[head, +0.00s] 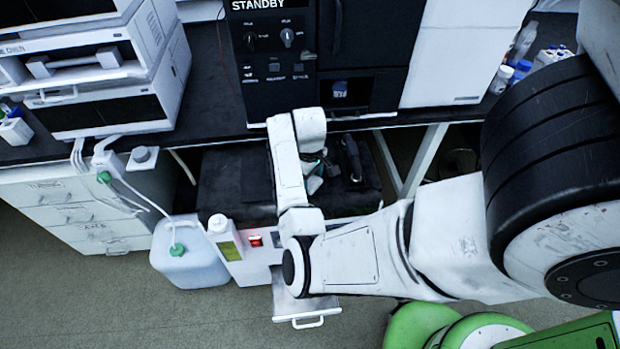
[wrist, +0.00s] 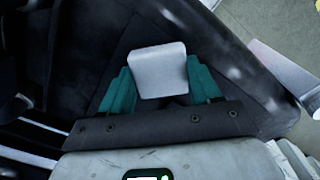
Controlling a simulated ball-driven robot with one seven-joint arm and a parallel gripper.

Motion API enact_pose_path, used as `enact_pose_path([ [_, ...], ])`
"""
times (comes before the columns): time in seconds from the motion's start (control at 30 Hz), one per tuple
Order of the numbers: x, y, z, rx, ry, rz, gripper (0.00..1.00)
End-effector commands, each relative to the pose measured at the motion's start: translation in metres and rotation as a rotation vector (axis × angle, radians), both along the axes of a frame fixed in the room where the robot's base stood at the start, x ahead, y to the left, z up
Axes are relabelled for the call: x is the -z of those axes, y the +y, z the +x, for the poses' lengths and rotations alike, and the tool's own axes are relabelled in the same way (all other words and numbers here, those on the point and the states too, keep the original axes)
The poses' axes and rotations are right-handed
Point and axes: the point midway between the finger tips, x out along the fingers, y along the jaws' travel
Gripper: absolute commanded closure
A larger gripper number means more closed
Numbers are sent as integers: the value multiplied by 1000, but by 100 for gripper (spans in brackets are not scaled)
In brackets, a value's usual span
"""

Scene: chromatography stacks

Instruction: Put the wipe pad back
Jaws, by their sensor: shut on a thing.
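The wipe pad (wrist: 157,68) is a small pale grey-white block in the wrist view. My gripper (wrist: 160,88) has teal fingers, one on each side of the pad, and is shut on it. Behind the pad is a dark, worn surface. In the head view my gripper (head: 318,170) is low over the black top of a unit below the bench. My arm hides part of it there, and the pad is too small to make out surely.
The black-topped unit (head: 235,180) has a red-lit switch (head: 255,240) and a pulled-out drawer (head: 305,308) at its front. A white jug (head: 188,262) and a bottle (head: 224,238) stand at its left. The bench edge and a dark instrument (head: 272,85) lie behind my gripper.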

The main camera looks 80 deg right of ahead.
Motion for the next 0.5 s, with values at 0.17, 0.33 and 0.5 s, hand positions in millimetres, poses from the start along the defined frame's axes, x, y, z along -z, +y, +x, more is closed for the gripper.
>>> enact_pose_path([
  [0.17,1,0,0,1,-1,0,66],
  [0.33,3,0,0,1,0,0,66],
  [0.5,3,0,0,1,-1,0,26],
])
